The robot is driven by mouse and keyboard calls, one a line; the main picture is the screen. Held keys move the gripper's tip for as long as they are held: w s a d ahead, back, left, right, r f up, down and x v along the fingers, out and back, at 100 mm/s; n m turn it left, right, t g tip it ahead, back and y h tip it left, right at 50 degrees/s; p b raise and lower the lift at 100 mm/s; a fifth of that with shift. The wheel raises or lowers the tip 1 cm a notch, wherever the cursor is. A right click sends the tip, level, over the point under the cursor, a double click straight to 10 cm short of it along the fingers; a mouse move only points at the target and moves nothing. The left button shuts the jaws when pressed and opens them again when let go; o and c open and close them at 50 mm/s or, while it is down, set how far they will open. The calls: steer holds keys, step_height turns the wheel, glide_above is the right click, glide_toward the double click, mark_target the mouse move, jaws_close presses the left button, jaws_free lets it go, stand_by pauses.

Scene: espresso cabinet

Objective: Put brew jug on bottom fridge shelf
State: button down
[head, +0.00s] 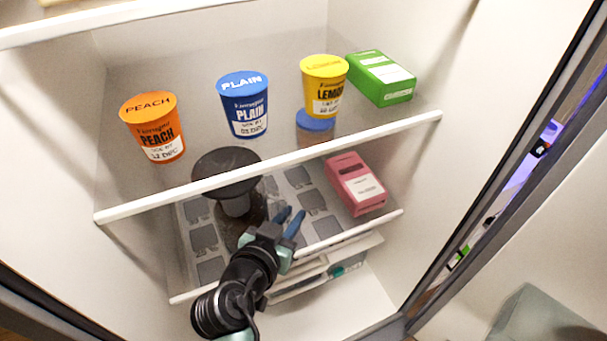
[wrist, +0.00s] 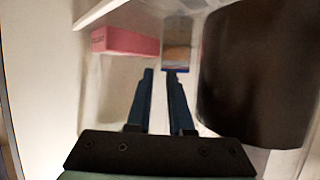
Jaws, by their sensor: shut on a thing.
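The brew jug is a clear, dark-filled vessel with a wide black cone top (head: 228,165). In the head view it is inside the fridge, below the upper glass shelf and over the bottom shelf (head: 203,270). I cannot tell whether its base touches that shelf. My gripper (head: 291,222) is at the jug's front right, with its blue fingers close together and shut on the jug, apparently at its handle. In the wrist view the fingers (wrist: 160,100) point inward, with the jug's dark body (wrist: 255,75) close on the right. The gripped part is hard to see.
The upper shelf edge (head: 365,140) passes just in front of the cone. Above stand peach (head: 153,128), plain (head: 245,105) and lemon (head: 324,85) tubs and a green box (head: 382,78). A pink box (head: 355,184) is right on the bottom shelf; drawers (head: 330,270) lie below.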

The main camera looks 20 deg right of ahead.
steer(key=w+d, duration=0.6)
steer(key=w, duration=0.1)
steer(key=shift+r, duration=0.1)
steer(key=shift+b+x, duration=0.75)
steer(key=shift+x, duration=0.75)
steer(key=shift+f, duration=0.25)
steer(key=c, duration=1.1)
jaws_free()
steer(key=shift+f, duration=0.2)
steer(key=shift+c, duration=0.2)
steer(key=o, duration=0.3)
steer(key=shift+s, duration=0.1)
steer(key=shift+r, duration=0.1)
steer(key=shift+s+a+r+b, duration=0.15)
steer(key=shift+s+a+b, duration=0.2)
steer(key=b+v, duration=0.3)
steer(key=v, duration=0.8)
steer(key=shift+r, duration=0.1)
